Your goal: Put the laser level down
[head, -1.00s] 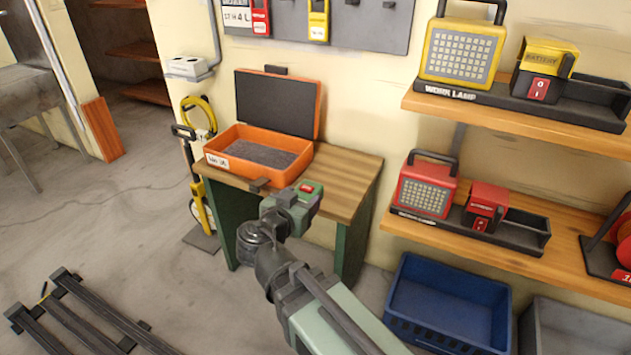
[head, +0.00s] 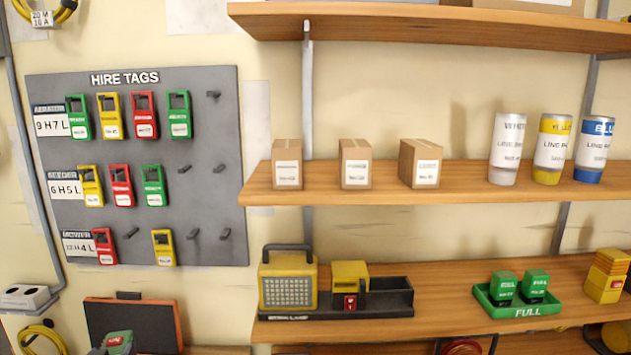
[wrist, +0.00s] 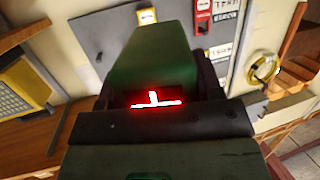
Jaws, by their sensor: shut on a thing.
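The laser level (wrist: 160,65) is a green block with a glowing red and white cross on its face, seen large in the wrist view. My gripper (wrist: 155,95) is shut on it, its dark jaws close around the body. In the head view the laser level's green top with a red patch (head: 117,341) shows at the bottom left edge, in front of the dark raised lid (head: 150,322) of an orange case. The case's tray, the bench beneath and most of my gripper are out of the head view.
A hire-tag board (head: 205,105) hangs on the wall above the case lid. Right of it, wooden shelves hold small cartons (head: 355,165), spray cans (head: 552,150), a yellow work lamp (head: 288,285) and a green tray (head: 520,308). Bare shelf shows between the black lamp holder and green tray.

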